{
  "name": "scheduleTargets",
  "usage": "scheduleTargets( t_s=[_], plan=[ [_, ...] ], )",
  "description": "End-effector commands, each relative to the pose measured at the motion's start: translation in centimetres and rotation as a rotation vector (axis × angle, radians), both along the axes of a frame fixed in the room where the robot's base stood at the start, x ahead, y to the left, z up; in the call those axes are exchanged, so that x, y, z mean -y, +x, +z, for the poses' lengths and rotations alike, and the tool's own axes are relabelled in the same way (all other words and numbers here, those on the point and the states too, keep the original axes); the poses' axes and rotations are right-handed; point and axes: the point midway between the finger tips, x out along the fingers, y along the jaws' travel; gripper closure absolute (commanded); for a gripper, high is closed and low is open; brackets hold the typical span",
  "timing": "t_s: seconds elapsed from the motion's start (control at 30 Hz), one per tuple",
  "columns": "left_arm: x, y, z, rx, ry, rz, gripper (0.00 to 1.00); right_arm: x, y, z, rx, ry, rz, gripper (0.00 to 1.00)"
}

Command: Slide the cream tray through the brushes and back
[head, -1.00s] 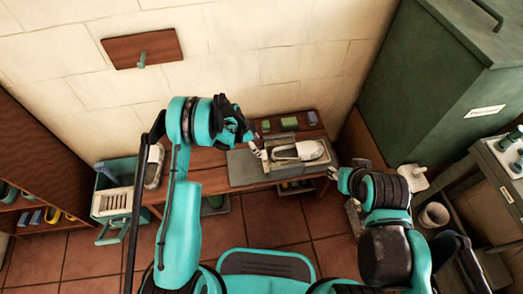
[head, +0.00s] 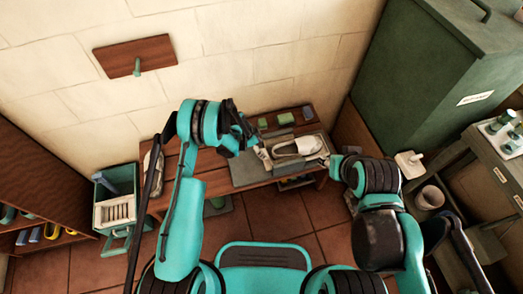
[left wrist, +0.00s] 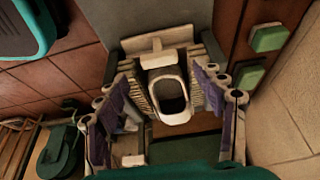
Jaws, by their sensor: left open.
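A cream tray (head: 319,151) lies on the grey plate of the wooden bench, with a white shoe (head: 296,146) on it. In the left wrist view the shoe (left wrist: 168,88) sits between two rows of pale bristles, the brushes (left wrist: 137,92), and a cream crosspiece shows beyond its toe. My left gripper (head: 262,157) is at the left end of the shoe. Its open fingers (left wrist: 166,84) stand on both sides of the shoe in the left wrist view; contact is unclear. My right gripper (head: 329,162) is near the tray's right end, small and partly hidden.
Green blocks (head: 285,119) lie along the back of the bench. A teal crate (head: 115,210) stands left of the bench. A green cabinet (head: 430,85) and a side table (head: 490,160) stand right. A wooden board (head: 134,56) with a peg hangs on the wall.

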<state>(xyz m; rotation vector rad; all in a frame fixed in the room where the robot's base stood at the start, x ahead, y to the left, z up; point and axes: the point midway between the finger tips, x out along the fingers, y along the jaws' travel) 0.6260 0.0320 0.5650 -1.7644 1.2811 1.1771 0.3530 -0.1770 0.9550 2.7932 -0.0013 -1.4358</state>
Motion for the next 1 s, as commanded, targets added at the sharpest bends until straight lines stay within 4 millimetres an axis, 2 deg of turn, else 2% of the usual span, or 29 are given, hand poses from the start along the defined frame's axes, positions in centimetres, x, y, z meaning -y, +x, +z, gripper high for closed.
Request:
scheduleTargets(
  t_s=[0.03, 0.1, 0.3, 0.47, 0.7, 0.73, 0.9, 1.0],
  plan=[
    [0.4, 0.1, -1.3, 0.001, 0.000, -0.002, 0.31, 0.0, 0.0, -0.8, 0.000, 0.000, 0.000, 0.60],
    [0.8, 0.3, -2.5, 0.001, 0.000, -0.002, 0.31, 0.0, 0.0, -1.3, 0.000, 0.000, 0.000, 0.60],
    [1.8, 0.6, -5.1, 0.000, 0.001, -0.001, 0.31, 0.0, 0.0, -2.4, 0.000, 0.000, 0.000, 0.60],
    [2.2, 0.7, -5.9, 0.000, 0.001, -0.001, 0.31, 0.0, 0.0, -2.7, 0.000, 0.000, 0.000, 0.60],
    [2.2, 0.8, -5.9, 0.000, 0.001, -0.001, 0.31, 0.0, 0.0, -2.6, 0.000, 0.000, 0.000, 0.60],
    [2.2, 0.8, -5.9, 0.000, 0.001, -0.001, 0.34, 0.0, 0.0, -2.6, 0.000, 0.000, 0.000, 0.60],
    [2.2, 0.8, -5.9, 0.000, 0.001, -0.001, 0.79, 0.0, 0.0, -2.6, 0.000, 0.000, 0.000, 0.60],
    [2.2, 0.8, -5.9, 0.000, 0.001, -0.001, 1.00, 0.0, 0.0, -2.6, 0.000, 0.000, 0.000, 0.60]
  ],
)
